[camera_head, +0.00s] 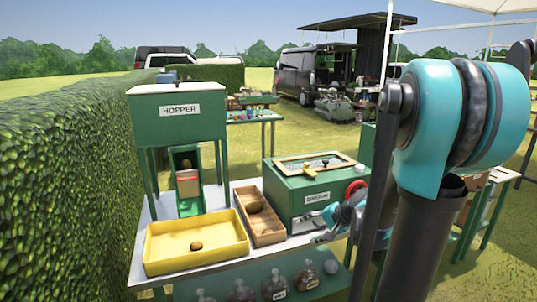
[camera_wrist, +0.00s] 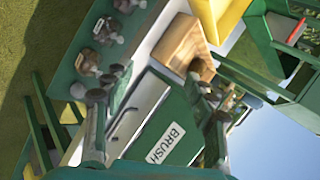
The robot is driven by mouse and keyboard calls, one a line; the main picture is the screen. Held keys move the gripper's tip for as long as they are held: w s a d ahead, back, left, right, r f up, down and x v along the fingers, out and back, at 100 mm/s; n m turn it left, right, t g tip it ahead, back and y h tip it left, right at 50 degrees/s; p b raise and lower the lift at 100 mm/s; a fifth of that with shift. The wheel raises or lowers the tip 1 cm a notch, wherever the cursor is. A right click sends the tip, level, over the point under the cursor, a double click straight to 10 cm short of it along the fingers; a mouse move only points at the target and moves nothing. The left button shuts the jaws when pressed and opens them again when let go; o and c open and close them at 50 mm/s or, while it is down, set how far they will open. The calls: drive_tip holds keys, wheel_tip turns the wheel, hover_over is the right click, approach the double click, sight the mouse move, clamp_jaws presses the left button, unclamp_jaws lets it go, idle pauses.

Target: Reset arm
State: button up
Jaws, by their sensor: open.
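My gripper (camera_head: 316,228) is low at the right end of the work table, beside the front of the green box labelled BRUSH (camera_head: 295,200). In the wrist view my gripper (camera_wrist: 157,80) has its two fingers spread apart with nothing held between them. Past the fingers the wrist view shows the BRUSH box front (camera_wrist: 155,125) and the wooden tray (camera_wrist: 178,42). My arm is bent, with its large teal joint filling the right of the head view and hiding what lies behind it.
A yellow tray (camera_head: 160,254) with a brown lump and a wooden tray (camera_head: 266,232) with brown lumps stand left of the box. A green HOPPER (camera_head: 178,120) rises behind them. A hedge (camera_head: 70,180) borders the left.

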drive_tip(key=s+d+f+n+g+h, duration=0.1)
drive_tip(key=s+d+f+n+h, duration=0.1)
drive_tip(key=s, duration=0.6)
drive_tip(key=s+d+f+n+g+h, duration=0.1)
drive_tip(key=s+f+n+h, duration=0.3)
drive_tip(key=s, duration=0.5)
drive_tip(key=shift+s+d+f+n+h, duration=0.2)
drive_tip(key=shift+d+f+n+h, duration=0.1)
drive_tip(key=shift+d+n, duration=0.6)
